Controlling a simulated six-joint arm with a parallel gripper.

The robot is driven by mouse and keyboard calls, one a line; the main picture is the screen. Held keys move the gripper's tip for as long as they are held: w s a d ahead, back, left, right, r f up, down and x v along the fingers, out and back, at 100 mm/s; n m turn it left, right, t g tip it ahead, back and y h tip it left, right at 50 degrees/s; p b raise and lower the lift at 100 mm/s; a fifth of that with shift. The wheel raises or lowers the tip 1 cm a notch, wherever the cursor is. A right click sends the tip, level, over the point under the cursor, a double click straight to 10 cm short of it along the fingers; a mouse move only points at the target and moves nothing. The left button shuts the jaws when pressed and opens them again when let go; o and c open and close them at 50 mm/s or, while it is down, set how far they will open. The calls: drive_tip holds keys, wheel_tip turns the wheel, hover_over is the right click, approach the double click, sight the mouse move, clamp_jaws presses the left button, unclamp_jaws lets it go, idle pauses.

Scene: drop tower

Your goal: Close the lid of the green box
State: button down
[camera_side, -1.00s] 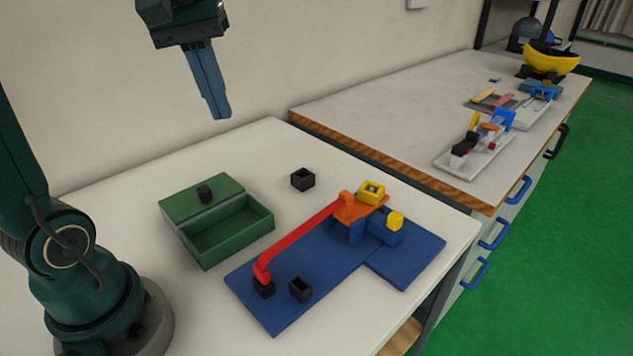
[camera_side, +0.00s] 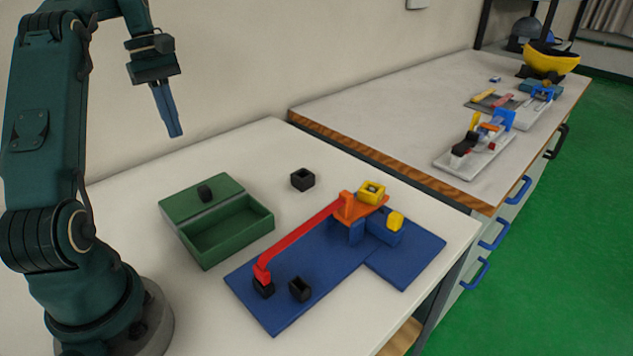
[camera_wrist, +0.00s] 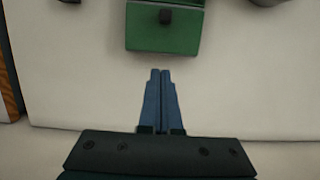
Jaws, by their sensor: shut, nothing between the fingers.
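The green box (camera_side: 207,263) stands on the white table, its tray open and looking empty. Its green lid (camera_side: 222,184) is swung back, lying about level behind the tray, with a black knob (camera_side: 205,193) on top. In the wrist view the lid (camera_wrist: 165,40) and its knob (camera_wrist: 165,16) show at the top. My gripper (camera_side: 177,136) has blue fingers pressed together with nothing between them. It hangs above the back of the table, up and behind the lid, apart from it. In the wrist view its fingertips (camera_wrist: 160,71) point toward the lid's edge.
A blue base (camera_side: 310,268) with a red ramp (camera_side: 300,241), an orange platform and yellow blocks stands right of the box. A black square cup (camera_side: 302,180) is behind it. The table around the lid is clear. A second bench (camera_side: 390,122) is at right.

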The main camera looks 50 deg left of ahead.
hover_over(194, 186)
drive_tip(key=a, duration=0.1)
drive_tip(key=f, duration=0.7)
drive_tip(key=shift+a+f, duration=0.2)
drive_tip(key=shift+f, duration=0.2)
drive_tip(key=shift+w+d+f, duration=0.1)
drive_tip(key=shift+d+f, duration=0.1)
drive_tip(key=shift+d, duration=0.4)
drive_tip(key=shift+d+f, duration=0.15)
drive_tip(key=shift+d, duration=1.3)
drive_tip(key=d, duration=1)
drive_tip(key=shift+d, duration=0.1)
